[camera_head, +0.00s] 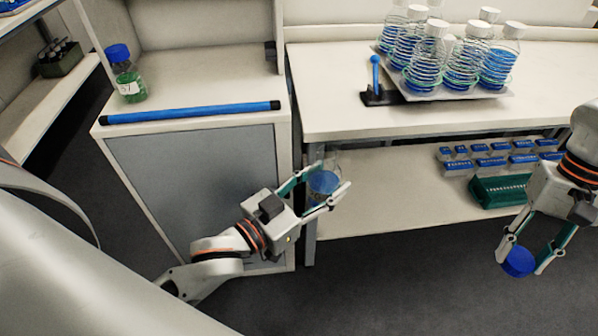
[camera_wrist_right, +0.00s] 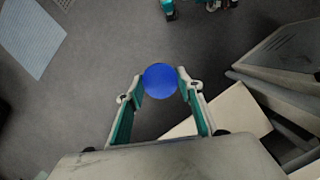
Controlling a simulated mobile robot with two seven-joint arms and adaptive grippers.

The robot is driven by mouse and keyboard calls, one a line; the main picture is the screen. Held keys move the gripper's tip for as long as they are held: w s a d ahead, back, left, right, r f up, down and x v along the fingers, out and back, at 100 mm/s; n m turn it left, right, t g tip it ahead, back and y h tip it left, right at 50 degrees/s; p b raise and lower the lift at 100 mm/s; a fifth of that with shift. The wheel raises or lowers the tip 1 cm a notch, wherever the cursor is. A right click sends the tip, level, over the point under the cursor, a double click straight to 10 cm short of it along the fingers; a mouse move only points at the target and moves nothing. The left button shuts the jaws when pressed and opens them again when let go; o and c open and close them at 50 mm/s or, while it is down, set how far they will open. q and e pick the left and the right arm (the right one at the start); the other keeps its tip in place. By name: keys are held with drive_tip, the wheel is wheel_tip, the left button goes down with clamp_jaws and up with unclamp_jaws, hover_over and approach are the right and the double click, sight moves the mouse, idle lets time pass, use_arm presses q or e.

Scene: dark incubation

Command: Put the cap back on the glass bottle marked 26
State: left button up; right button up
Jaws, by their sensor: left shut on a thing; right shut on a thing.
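My left gripper (camera_head: 325,196) is shut around a clear glass bottle (camera_head: 323,182) with blue contents, held in front of the gap between cabinet and bench. Its number cannot be read, and the fingers hide part of it. My right gripper (camera_head: 522,266) is shut on a round blue cap (camera_head: 517,262), at the far right and lower in the picture than the bottle. The right wrist view shows the cap (camera_wrist_right: 160,80) between the right gripper's two fingertips (camera_wrist_right: 160,84), above the floor. Cap and bottle are well apart.
A blue-capped bottle with green contents (camera_head: 129,84) stands on the left cabinet behind a blue bar (camera_head: 190,112). The right bench (camera_head: 335,90) holds a tray of several white-capped bottles (camera_head: 462,62) and a black stand (camera_head: 380,97). Blue-lidded boxes and a green rack (camera_head: 497,190) sit below.

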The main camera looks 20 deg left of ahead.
use_arm(q)
drive_tip(key=d+m+g+h, duration=0.2)
drive_tip(key=d+m+h, duration=0.1)
drive_tip(key=d, duration=0.4)
drive_tip(key=shift+d+r+g+h, duration=0.3)
drive_tip(key=shift+g+h, duration=0.1)
drive_tip(key=shift+h, duration=0.4)
drive_tip(key=shift+w, duration=0.1)
drive_tip(key=shift+f, duration=0.1)
use_arm(e)
drive_tip(key=a+r+m, duration=0.2)
drive_tip(key=a+r, duration=0.4)
drive_tip(key=a, duration=0.4)
drive_tip(key=a+r+m+y, duration=0.1)
drive_tip(key=a+r+m, duration=0.2)
drive_tip(key=a+r, duration=0.3)
drive_tip(key=a+r+m+y, duration=0.1)
drive_tip(key=a+r+m, duration=0.2)
drive_tip(key=a, duration=1.1)
wheel_tip(320, 180, up, 4)
drive_tip(key=shift+w+a+f+t, duration=0.25)
drive_tip(key=shift+w+a+t, duration=0.05)
drive_tip(key=shift+w+a, duration=0.1)
